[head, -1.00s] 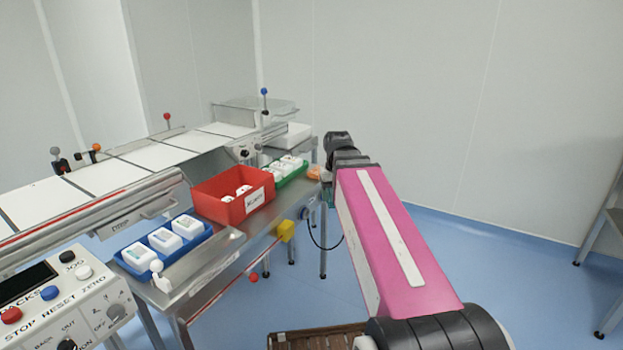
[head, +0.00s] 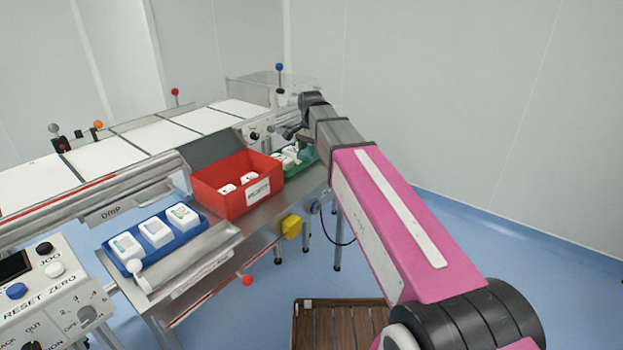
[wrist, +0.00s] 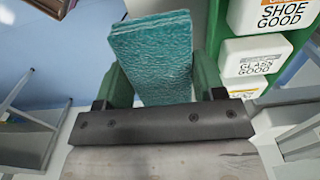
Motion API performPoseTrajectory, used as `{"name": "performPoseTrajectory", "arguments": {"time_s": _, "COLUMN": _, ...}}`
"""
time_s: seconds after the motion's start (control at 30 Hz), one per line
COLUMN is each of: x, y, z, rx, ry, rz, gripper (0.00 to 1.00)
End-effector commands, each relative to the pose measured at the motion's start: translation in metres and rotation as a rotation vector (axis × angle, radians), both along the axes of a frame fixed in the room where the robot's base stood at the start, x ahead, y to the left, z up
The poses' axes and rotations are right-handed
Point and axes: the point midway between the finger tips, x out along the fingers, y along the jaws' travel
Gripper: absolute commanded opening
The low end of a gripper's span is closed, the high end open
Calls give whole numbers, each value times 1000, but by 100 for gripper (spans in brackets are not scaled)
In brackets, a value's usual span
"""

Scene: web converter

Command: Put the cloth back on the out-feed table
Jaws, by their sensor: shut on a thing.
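My gripper (wrist: 163,85) is shut on the cloth (wrist: 153,55), a teal, textured, folded piece that stands out between the two green fingers in the wrist view. In the head view my gripper (head: 290,132) is above the far end of the steel out-feed table (head: 262,226), by the green tray (head: 308,158). It is partly hidden by my arm there. In the wrist view the green tray (wrist: 232,65), with white labelled packs, is close to the right of the cloth. I cannot tell whether the cloth touches the table or tray.
A red bin (head: 222,201) with white packs stands mid-table, and a blue tray (head: 190,246) with 3 packs stands nearer. The conveyor (head: 105,155) runs behind them. A control box (head: 50,290) is at lower left. A brown slatted platform (head: 340,325) lies on the floor.

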Motion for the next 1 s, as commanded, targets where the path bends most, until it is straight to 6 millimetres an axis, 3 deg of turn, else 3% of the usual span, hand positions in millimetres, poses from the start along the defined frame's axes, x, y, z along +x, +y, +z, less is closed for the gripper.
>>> {"name": "performPoseTrajectory", "arguments": {"time_s": 0.33, "x": -1, "y": -1, "z": -51, "rx": 0, "ry": 1, "rz": 0, "gripper": 41}}
{"name": "performPoseTrajectory", "arguments": {"time_s": 0.8, "x": -1, "y": -1, "z": -95, "rx": 0, "ry": 1, "rz": 1, "gripper": 41}}
{"name": "performPoseTrajectory", "arguments": {"time_s": 1.0, "x": 0, "y": -1, "z": -95, "rx": 0, "ry": 0, "rz": 1, "gripper": 41}}
